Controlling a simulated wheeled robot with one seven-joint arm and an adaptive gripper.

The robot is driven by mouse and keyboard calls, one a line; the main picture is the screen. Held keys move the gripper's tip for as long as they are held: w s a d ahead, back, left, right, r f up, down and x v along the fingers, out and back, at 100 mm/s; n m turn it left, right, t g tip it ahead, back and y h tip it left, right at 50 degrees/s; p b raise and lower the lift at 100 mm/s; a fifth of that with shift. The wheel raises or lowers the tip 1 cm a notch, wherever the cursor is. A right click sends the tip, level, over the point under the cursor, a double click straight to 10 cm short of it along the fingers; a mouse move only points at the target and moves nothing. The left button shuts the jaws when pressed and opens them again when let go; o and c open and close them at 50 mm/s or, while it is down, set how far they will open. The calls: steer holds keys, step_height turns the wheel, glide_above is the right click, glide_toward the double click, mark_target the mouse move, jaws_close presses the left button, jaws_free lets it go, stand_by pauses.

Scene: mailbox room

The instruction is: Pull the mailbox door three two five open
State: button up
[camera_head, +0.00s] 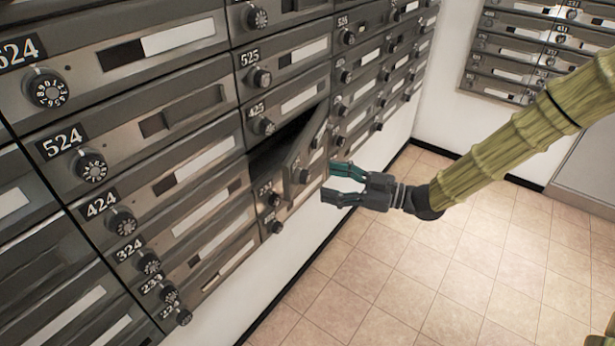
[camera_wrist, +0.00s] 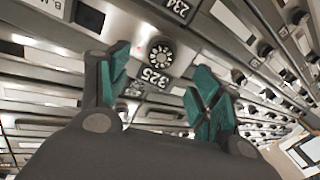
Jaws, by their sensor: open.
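The mailbox door 325 (camera_head: 312,154) stands partly open in the head view, swung out from the wall below door 425, with a dark gap (camera_head: 284,142) behind it. Its round dial knob (camera_head: 303,176) is on the door's front. My gripper (camera_head: 335,182) is open just to the right of the door, its teal-tipped fingers pointing at it. I cannot tell whether a finger touches the door.
Rows of closed mailboxes with dials, such as 425 (camera_head: 257,110) and 424 (camera_head: 101,205), fill the wall at left. Another mailbox bank (camera_head: 510,50) hangs on the far wall. The tiled floor (camera_head: 450,270) is clear.

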mark_target(309, 177)
steer(key=shift+x, duration=3.4)
jaws_close()
steer(key=shift+d, duration=0.2)
